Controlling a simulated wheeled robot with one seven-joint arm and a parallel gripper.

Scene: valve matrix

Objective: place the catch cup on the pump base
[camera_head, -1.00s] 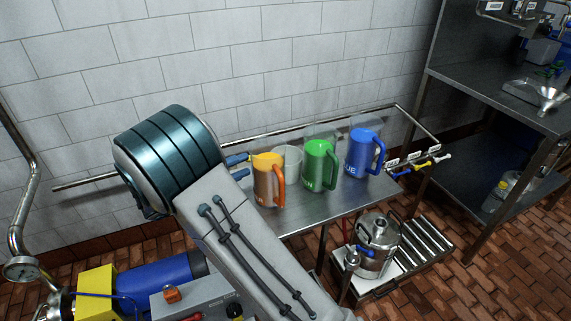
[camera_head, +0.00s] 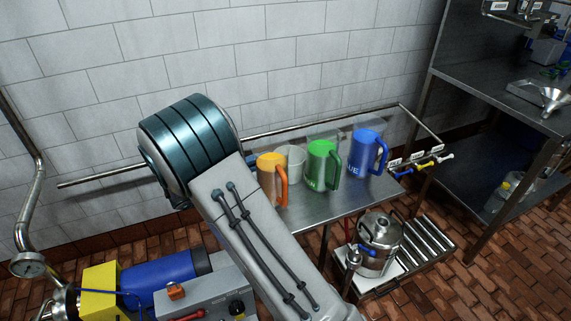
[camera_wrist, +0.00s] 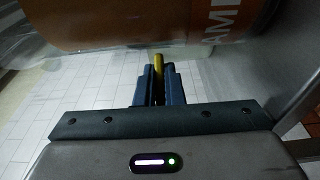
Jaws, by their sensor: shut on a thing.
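My gripper (camera_wrist: 158,75) has its blue fingers close together on a thin yellow piece (camera_wrist: 158,66); I cannot tell what it belongs to. An amber cup (camera_head: 267,186) with an orange handle stands on the steel table; its lettered side (camera_wrist: 130,25) fills the top of the wrist view, just beyond the fingers. In the head view my arm hides the gripper, left of this cup. A pale cup (camera_head: 295,158) stands behind it, with a green cup (camera_head: 322,165) and a blue cup (camera_head: 364,155) to the right. Which is the catch cup is unclear. A pump-like unit with a blue motor (camera_head: 165,278) is at lower left.
The steel table (camera_head: 335,210) has bare room in front of the cups. A rail runs along the wall, with small levers (camera_head: 420,163) at the right. A steel pot (camera_head: 379,240) stands below the table, beside rollers. Steel shelving (camera_head: 500,100) stands at right.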

